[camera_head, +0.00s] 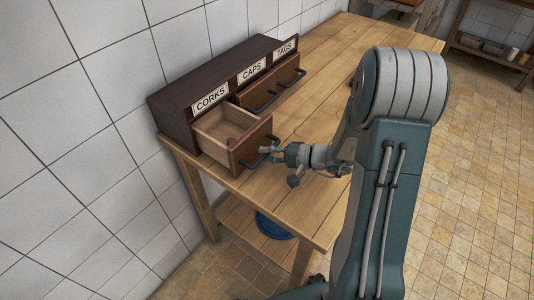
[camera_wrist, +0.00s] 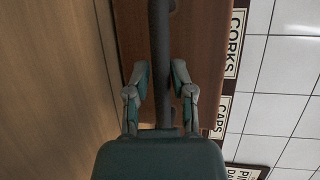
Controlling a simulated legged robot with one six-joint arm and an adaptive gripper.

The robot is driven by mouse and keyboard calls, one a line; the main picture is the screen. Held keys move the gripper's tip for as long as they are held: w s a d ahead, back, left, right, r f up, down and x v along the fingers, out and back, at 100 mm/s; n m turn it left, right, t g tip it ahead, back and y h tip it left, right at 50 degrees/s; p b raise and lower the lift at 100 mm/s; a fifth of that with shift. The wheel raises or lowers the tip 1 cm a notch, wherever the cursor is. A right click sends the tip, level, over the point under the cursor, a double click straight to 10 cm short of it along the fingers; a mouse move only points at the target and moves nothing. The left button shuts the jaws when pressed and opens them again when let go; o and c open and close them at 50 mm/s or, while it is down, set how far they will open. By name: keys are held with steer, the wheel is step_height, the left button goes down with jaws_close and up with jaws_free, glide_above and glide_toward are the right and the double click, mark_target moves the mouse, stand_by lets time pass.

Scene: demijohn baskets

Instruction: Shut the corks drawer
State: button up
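The corks drawer (camera_head: 247,144) is pulled out from the left end of a dark wooden cabinet (camera_head: 178,117), under the CORKS label (camera_head: 210,99). Its inside looks empty. Its front carries a dark bar handle (camera_head: 262,154), which also shows in the wrist view (camera_wrist: 159,50). My gripper (camera_head: 268,153) is at this handle, in front of the drawer. In the wrist view my gripper (camera_wrist: 161,80) has its two fingers apart, one on each side of the handle bar. I see gaps between the fingers and the bar, though depth is hard to judge.
The caps drawer (camera_head: 257,98) and the tags drawer (camera_head: 285,76) sit beside it with their own handles. The cabinet stands on a wooden table (camera_head: 327,60) against a white tiled wall (camera_head: 95,120). The tabletop is clear in front of the cabinet.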

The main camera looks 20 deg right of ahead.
mark_target(262, 137)
jaws_close()
steer(key=w+a, duration=0.2)
steer(key=w, duration=0.1)
steer(key=w+a, duration=0.5)
steer(key=w, duration=0.2)
steer(key=shift+a+f, duration=0.2)
steer(key=shift+a, duration=0.1)
steer(key=o, duration=0.7)
jaws_free()
steer(key=shift+o, duration=0.2)
steer(key=shift+r, duration=0.1)
steer(key=shift+d, duration=0.1)
steer(key=v, duration=1.1)
steer(key=shift+s+d+r, duration=0.1)
steer(key=shift+s+d, duration=0.1)
steer(key=shift+d, duration=0.15)
